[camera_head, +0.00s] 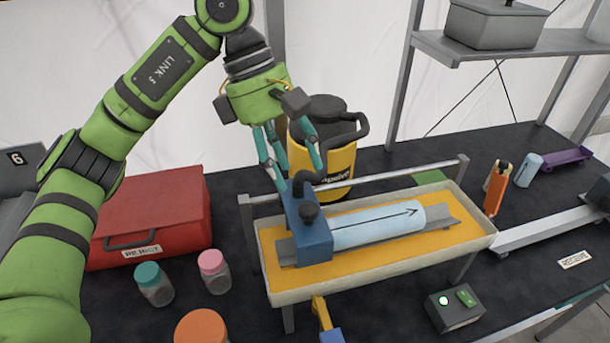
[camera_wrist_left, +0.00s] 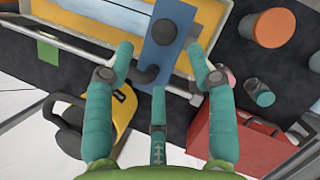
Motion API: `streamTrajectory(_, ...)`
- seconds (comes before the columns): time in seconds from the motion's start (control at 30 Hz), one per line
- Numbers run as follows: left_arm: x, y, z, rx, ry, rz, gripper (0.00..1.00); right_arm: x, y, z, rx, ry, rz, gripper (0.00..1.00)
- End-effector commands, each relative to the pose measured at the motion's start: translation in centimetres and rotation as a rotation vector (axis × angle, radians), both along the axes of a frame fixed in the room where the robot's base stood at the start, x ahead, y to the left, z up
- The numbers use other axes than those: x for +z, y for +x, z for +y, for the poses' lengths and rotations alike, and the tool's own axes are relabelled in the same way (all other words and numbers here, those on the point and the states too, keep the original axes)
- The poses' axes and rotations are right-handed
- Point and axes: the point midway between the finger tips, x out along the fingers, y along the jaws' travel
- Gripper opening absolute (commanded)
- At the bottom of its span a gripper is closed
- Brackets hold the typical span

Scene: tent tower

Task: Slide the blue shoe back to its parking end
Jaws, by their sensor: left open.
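The blue shoe (camera_head: 308,229) sits at the left end of a grey rail (camera_head: 285,252) in a tray with a yellow floor (camera_head: 365,262). It has a dark knob on its front and a dark bent handle on top. A light blue cylinder (camera_head: 375,226) with a black arrow pointing right lies on the rail, right of the shoe. My left gripper (camera_head: 291,170) is open just above and behind the shoe. In the left wrist view the shoe (camera_wrist_left: 168,38) lies beyond the spread teal fingers (camera_wrist_left: 160,75), with its handle between them. I cannot tell whether they touch. My right gripper is not seen.
A red box (camera_head: 150,215) and jars with teal (camera_head: 154,283) and pink (camera_head: 213,270) lids stand left of the tray. A yellow canister (camera_head: 325,150) stands behind. A metal bar (camera_head: 375,174) runs along the tray's back. A switch box (camera_head: 453,308) sits in front right.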

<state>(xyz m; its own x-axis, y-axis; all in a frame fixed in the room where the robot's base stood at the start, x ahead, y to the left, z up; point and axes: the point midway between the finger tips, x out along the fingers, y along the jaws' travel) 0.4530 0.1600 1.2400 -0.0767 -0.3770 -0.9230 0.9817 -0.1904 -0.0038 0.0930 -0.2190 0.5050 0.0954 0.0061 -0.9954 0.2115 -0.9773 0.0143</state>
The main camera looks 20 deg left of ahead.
Motion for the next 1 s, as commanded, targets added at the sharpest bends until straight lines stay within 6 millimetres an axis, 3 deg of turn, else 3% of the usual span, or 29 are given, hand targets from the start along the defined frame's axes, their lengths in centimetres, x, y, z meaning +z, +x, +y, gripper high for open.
streamTrajectory(0.3,-4.0,-0.5,-1.7,-0.001,0.001,0.005,0.56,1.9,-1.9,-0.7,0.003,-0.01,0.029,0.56)
streamTrajectory(0.43,-5.4,-0.5,-2.2,0.001,0.001,0.003,0.56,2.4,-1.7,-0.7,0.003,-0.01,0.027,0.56)
streamTrajectory(0.8,-6.2,-0.5,-2.5,0.001,-0.001,0.001,0.56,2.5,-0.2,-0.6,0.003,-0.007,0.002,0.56)
streamTrajectory(0.93,-6.2,-0.6,-2.5,0.0,-0.001,0.001,0.04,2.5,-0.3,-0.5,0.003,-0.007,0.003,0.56)
streamTrajectory(1.0,-6.2,-0.6,-2.5,0.0,-0.001,0.001,0.0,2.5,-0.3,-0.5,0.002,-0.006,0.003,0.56)
